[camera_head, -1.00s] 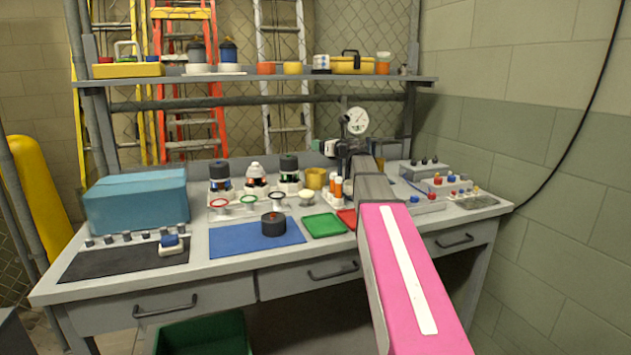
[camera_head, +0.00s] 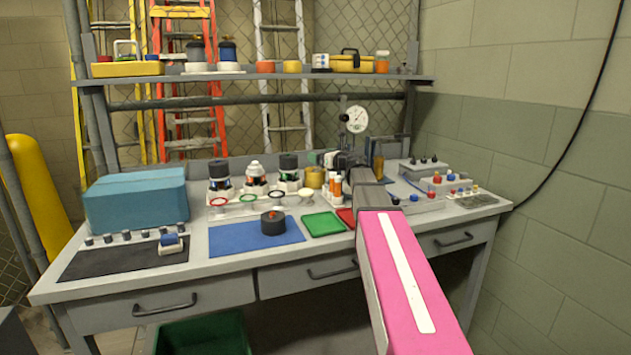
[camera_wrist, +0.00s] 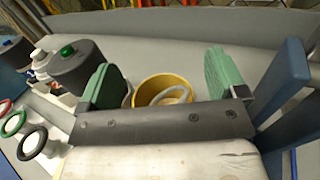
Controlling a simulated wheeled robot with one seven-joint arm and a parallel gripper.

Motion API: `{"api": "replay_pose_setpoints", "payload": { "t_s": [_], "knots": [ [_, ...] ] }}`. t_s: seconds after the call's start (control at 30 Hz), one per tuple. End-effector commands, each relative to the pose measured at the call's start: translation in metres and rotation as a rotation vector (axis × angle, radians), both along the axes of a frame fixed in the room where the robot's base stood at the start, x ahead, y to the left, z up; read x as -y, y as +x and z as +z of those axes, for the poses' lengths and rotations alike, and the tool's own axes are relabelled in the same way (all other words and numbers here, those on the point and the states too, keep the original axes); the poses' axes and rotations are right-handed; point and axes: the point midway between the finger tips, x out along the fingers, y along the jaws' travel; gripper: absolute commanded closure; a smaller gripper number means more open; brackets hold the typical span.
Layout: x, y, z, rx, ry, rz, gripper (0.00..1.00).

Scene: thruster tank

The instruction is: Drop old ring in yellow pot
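The yellow pot (camera_head: 314,179) stands on the bench right of the dark-topped bottles, partly hidden by my arm. In the wrist view the yellow pot (camera_wrist: 150,88) lies between and beyond my fingertips. A pale ring (camera_wrist: 176,95) shows at its mouth, its lower part hidden by the gripper body; I take it for the old ring. My gripper (camera_wrist: 162,80) is open, its two green pads wide apart and clear of the ring. In the head view my gripper (camera_head: 332,158) is small and partly hidden.
Red (camera_wrist: 5,106), green (camera_wrist: 13,124) and black (camera_wrist: 32,142) rings are held at the left. A dark-capped bottle (camera_wrist: 78,68) stands close to the left finger. Blue posts (camera_wrist: 286,82) stand close on the right. A green tray (camera_head: 324,225) lies in front.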

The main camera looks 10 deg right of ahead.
Motion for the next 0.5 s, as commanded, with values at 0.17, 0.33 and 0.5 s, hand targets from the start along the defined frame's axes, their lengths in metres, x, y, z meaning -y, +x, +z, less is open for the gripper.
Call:
{"api": "replay_pose_setpoints", "payload": {
  "t_s": [0.17,0.33,0.5],
  "knots": [
    [0.0,0.0,0.0,0.0,0.0,0.0,0.1],
    [0.003,-0.005,0.0,0.0,0.0,-0.001,0.1],
    [0.017,-0.026,0.0,0.0,0.0,-0.002,0.1]
  ]
}}
